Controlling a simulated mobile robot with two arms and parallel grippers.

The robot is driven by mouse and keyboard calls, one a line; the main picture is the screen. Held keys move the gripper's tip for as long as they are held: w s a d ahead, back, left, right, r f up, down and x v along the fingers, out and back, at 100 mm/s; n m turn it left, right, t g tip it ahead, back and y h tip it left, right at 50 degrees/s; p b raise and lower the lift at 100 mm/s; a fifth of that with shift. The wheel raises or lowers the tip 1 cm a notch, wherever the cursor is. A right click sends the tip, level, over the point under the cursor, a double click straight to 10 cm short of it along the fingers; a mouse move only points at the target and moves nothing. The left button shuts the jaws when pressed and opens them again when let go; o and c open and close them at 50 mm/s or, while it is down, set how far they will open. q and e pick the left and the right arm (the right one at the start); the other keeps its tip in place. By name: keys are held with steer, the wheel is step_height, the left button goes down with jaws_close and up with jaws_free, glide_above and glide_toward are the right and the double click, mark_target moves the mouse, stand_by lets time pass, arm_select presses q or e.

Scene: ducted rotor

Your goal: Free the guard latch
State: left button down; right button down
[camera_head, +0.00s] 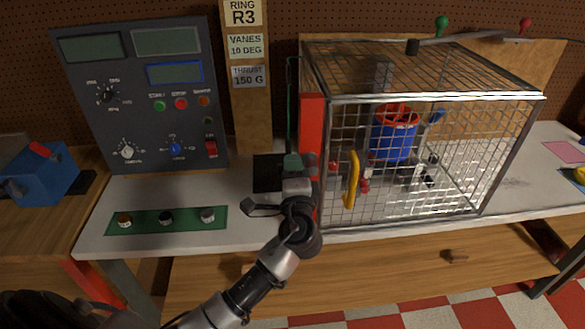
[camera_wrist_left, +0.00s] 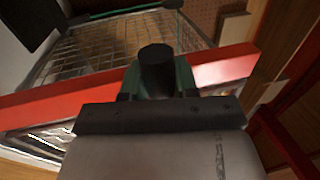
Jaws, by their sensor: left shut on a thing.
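The wire guard cage (camera_head: 430,95) stands on the bench with a yellow handle (camera_head: 352,180) on its front. A red upright bar (camera_head: 311,115) runs down its left front corner. My left gripper (camera_head: 294,163) is beside this bar. In the left wrist view, its green-tipped fingers (camera_wrist_left: 157,80) are shut on a dark round knob (camera_wrist_left: 157,62) in front of the red bar (camera_wrist_left: 50,103). The knob appears to be the guard latch's; its link to the bar is hidden. My right gripper is not in view.
A blue and red ducted rotor (camera_head: 393,140) stands inside the cage. A grey control panel (camera_head: 140,100) is at the back left. A green strip with several knobs (camera_head: 143,222) lies on the bench (camera_head: 105,243) in front of it. A blue box (camera_head: 45,180) stands far left.

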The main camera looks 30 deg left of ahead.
arm_select(q)
steer(key=c, duration=0.8)
jaws_free()
steer(key=shift+c, duration=0.2)
steer(key=b+v, duration=0.4)
steer(key=v, duration=0.7)
steer(key=shift+w, duration=0.1)
